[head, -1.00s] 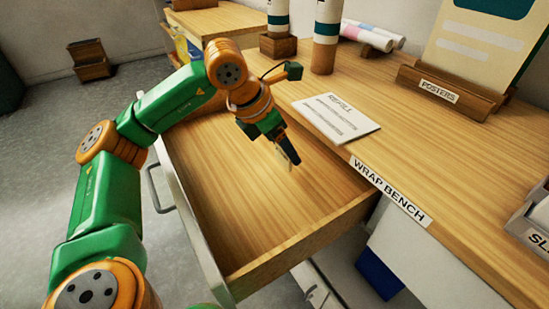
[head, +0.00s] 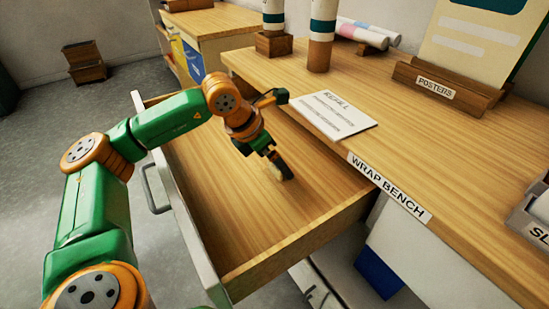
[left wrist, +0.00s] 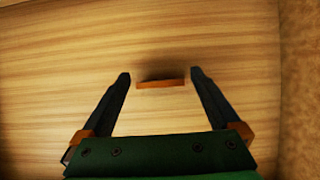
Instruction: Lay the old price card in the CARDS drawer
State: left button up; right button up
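A wooden drawer (head: 235,228) stands pulled out from under the bench. No CARDS label shows on it. My left gripper (head: 281,172) is inside the drawer, pointing down close to its floor. In the left wrist view the gripper (left wrist: 160,76) has its fingers apart. A small orange-brown strip (left wrist: 160,84) with a dark shadow behind it lies between the fingertips, with a gap on each side. It may be the price card seen edge-on; I cannot tell for sure. My right gripper is not in view.
On the wrap bench (head: 450,205) a REFILL card (head: 335,115) lies near the edge above the drawer. A POSTERS holder (head: 440,88) and upright tubes (head: 322,35) stand farther back. The drawer floor around the gripper is otherwise clear.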

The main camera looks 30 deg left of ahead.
pick_arm(q)
jog(key=shift+r+p, duration=0.35)
jog(key=p+v, duration=0.1)
jog(key=v, duration=1)
jog(key=shift+s+r, duration=0.15)
jog(key=shift+r, duration=0.2)
jog(key=shift+a, duration=0.2)
